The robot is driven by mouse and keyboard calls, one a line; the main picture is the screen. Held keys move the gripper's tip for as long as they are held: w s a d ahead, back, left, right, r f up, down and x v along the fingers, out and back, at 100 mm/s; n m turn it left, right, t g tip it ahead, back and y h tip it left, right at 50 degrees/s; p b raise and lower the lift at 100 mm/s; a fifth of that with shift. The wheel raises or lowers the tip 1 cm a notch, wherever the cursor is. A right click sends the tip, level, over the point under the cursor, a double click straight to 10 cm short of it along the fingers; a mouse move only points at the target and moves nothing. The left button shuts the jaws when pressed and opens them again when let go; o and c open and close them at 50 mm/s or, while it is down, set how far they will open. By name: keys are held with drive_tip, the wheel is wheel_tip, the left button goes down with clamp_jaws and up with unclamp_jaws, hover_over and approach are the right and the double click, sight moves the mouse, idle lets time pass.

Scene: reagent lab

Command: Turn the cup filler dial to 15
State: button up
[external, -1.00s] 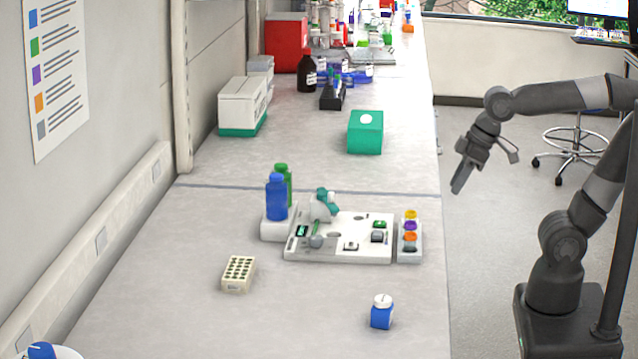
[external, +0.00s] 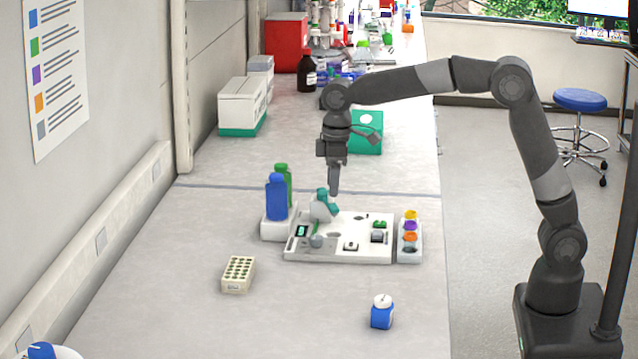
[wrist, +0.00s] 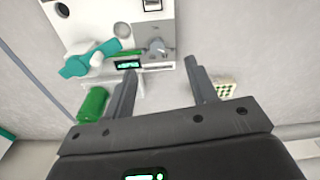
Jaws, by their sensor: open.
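The cup filler is a white console (external: 360,248) on the bench, with a teal head (external: 323,205) at its back left. Its grey round dial (external: 316,241) sits at the front left, near a small lit green display (external: 302,231). In the wrist view the display (wrist: 128,65) and the grey dial (wrist: 158,48) show near the top, beyond my fingers. The dial's reading is too small to make out. My gripper (external: 334,191) points down above the back of the console, apart from it. In the wrist view my gripper (wrist: 160,68) is open, with nothing between its fingers.
A blue bottle (external: 276,198) and a green bottle (external: 284,178) stand left of the console. A strip of coloured caps (external: 410,252) lies at its right. A beige rack (external: 238,273) and a blue-and-white jar (external: 382,312) stand in front, with clear bench between them. A green box (external: 367,132) stands behind.

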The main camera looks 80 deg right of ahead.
approach(315, 237)
drive_tip(key=shift+g, duration=0.3)
drive_tip(key=f, duration=0.8)
drive_tip(key=shift+w+a+f, duration=0.1)
drive_tip(key=shift+w+f, duration=0.15)
drive_tip(key=shift+f, duration=0.1)
drive_tip(key=c, duration=1)
drive_tip(key=shift+o, duration=0.2)
drive_tip(key=m, duration=0.3)
drive_tip(key=shift+m, duration=2.1)
